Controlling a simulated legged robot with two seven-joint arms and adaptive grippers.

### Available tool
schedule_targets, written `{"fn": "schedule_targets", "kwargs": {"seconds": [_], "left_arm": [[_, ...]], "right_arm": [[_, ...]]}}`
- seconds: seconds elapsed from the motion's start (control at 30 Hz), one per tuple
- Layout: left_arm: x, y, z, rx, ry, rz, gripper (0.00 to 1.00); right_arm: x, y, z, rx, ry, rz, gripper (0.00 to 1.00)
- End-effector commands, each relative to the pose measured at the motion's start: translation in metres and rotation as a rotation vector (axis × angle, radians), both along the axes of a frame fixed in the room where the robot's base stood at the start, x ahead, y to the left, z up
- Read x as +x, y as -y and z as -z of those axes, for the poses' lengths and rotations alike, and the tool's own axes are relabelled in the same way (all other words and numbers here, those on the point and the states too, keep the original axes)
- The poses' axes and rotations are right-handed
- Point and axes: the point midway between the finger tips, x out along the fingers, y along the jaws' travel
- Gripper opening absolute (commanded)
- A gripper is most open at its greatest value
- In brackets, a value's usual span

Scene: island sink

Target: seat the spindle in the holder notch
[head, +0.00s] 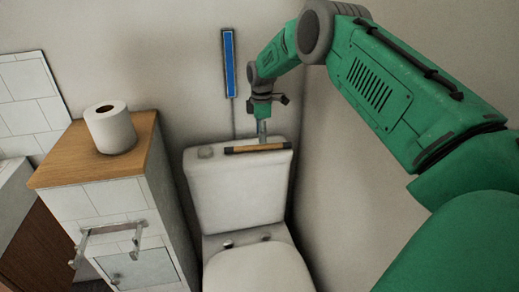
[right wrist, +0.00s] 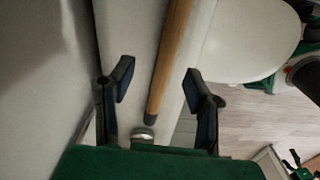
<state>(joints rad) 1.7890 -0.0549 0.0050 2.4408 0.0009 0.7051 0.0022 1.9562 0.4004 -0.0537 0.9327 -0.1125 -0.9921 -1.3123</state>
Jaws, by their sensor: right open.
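The spindle (head: 258,148) is a wooden rod with dark ends. It lies across the lid of the toilet cistern. The holder (head: 112,230) is a metal bracket with two arms on the front of the tiled cabinet; its notch is too small to make out. My right gripper (head: 266,101) is above the cistern, pointing down over the spindle. In the right wrist view, the spindle (right wrist: 170,60) runs between the two spread fingers of my right gripper (right wrist: 157,84), with clear gaps on both sides. My left gripper is not in view.
A toilet paper roll (head: 110,128) stands on the wooden top of the cabinet (head: 62,172). The cistern (head: 238,190) stands against the wall, with a round button (head: 206,153) on its lid. A blue panel (head: 229,64) hangs on the wall behind my right gripper.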

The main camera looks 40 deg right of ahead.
Motion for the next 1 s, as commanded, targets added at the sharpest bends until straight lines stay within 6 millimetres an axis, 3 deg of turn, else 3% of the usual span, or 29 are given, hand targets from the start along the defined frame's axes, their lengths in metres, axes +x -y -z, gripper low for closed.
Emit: {"fn": "schedule_targets", "kwargs": {"seconds": [0.3,0.6,0.73,1.0], "left_arm": [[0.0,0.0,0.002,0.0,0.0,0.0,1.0],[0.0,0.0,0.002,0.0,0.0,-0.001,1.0],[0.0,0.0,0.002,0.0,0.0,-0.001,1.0],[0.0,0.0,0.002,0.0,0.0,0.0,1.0]], "right_arm": [[0.001,-0.009,0.041,-0.006,-0.002,-0.002,0.44],[0.001,-0.004,0.048,0.001,-0.001,-0.002,0.44],[0.001,-0.004,0.049,0.001,-0.001,-0.002,0.0],[0.001,-0.006,0.049,-0.002,-0.004,-0.002,0.0]]}}
